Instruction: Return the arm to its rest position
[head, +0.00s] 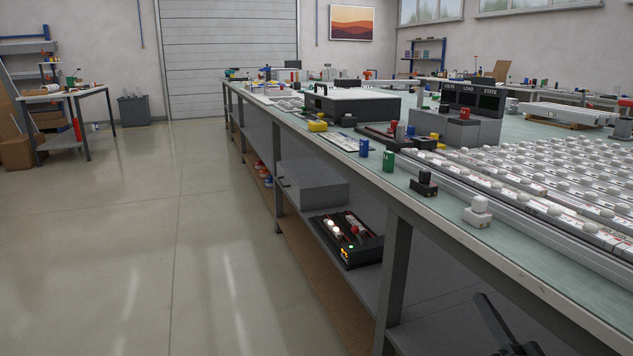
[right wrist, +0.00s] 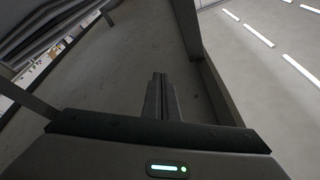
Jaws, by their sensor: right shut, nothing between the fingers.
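My right gripper (head: 492,316) shows as a dark shape at the bottom right of the head view, in front of the long workbench (head: 420,213) and below its top edge. In the right wrist view its two fingers (right wrist: 158,80) are together, with nothing between them. My left gripper is in neither view.
The bench top carries a rack of white-capped parts (head: 560,190), a black-and-white lamp box (head: 350,103) and small blocks. The lower shelf holds a grey box (head: 312,186) and a black device (head: 347,240). Open floor (head: 130,230) lies left of the bench.

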